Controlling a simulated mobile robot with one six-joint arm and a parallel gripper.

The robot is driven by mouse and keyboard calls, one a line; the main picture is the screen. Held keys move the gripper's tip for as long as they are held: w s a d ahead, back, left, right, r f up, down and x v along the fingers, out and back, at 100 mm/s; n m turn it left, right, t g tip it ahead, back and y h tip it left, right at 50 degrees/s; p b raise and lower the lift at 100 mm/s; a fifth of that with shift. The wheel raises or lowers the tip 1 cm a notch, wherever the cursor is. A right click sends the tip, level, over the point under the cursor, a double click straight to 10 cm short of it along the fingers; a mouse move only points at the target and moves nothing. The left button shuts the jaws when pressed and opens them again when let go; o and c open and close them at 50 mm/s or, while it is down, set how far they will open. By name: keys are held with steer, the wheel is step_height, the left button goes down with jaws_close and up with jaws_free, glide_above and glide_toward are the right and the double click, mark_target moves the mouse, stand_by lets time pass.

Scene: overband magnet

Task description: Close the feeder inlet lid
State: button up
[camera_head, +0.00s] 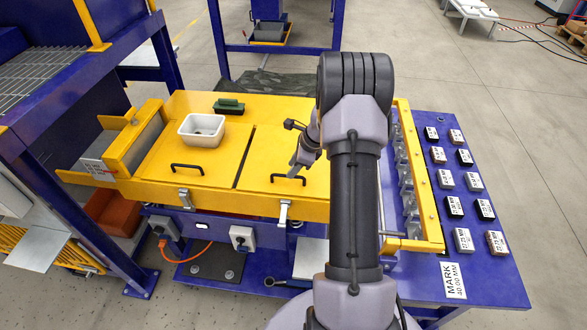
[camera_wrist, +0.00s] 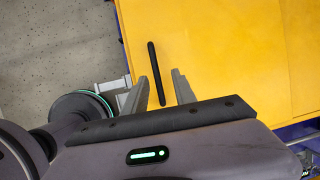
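The yellow feeder top (camera_head: 207,162) has two flat lid panels side by side, and both look shut. The left panel has a black handle (camera_head: 187,169). The right panel (camera_head: 262,150) has another black handle (camera_head: 289,179) near its front edge. I cannot tell which panel is the inlet lid. My gripper (camera_head: 301,165) hangs over the right panel, close to its handle. In the wrist view my gripper (camera_wrist: 159,84) is open, with the black handle (camera_wrist: 153,65) lined up between the fingers, not gripped. My arm hides part of the right panel.
A white bin (camera_head: 202,129) and a green block (camera_head: 229,106) stand on the yellow top. Metal latches (camera_head: 284,211) (camera_head: 185,198) sit along its front edge. Several labelled blocks (camera_head: 462,181) stand on the blue table at right. A blue frame (camera_head: 75,90) rises at left.

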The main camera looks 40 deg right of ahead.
steer(key=shift+c, duration=0.4)
jaws_close()
stand_by(0.9)
steer(key=shift+o, duration=0.4)
jaws_free()
steer(key=p+v, duration=0.6)
steer(key=v, duration=1.1)
steer(key=shift+r, duration=0.2)
steer(key=shift+s, duration=0.1)
